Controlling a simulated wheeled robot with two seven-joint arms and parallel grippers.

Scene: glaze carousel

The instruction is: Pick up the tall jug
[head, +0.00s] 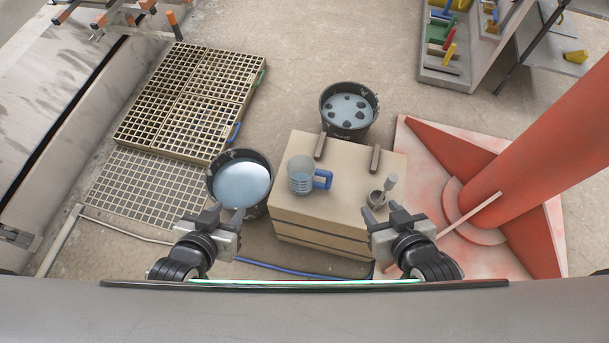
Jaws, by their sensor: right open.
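A tall grey jug (300,178) with a blue handle on its right side stands upright on the top of a tan box-like stand, left of its middle. My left gripper (227,212) is open and empty, to the left of the jug and lower in the picture, in front of a dark bucket. My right gripper (380,210) is open, at the front right of the stand, apart from the jug.
The tan stand (320,212) carries two dark bars. A bucket of pale liquid (241,184) stands at its left, another bucket (348,109) with dark spots behind it. A red column (535,155) rises at the right. Floor grates (190,100) lie at the left.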

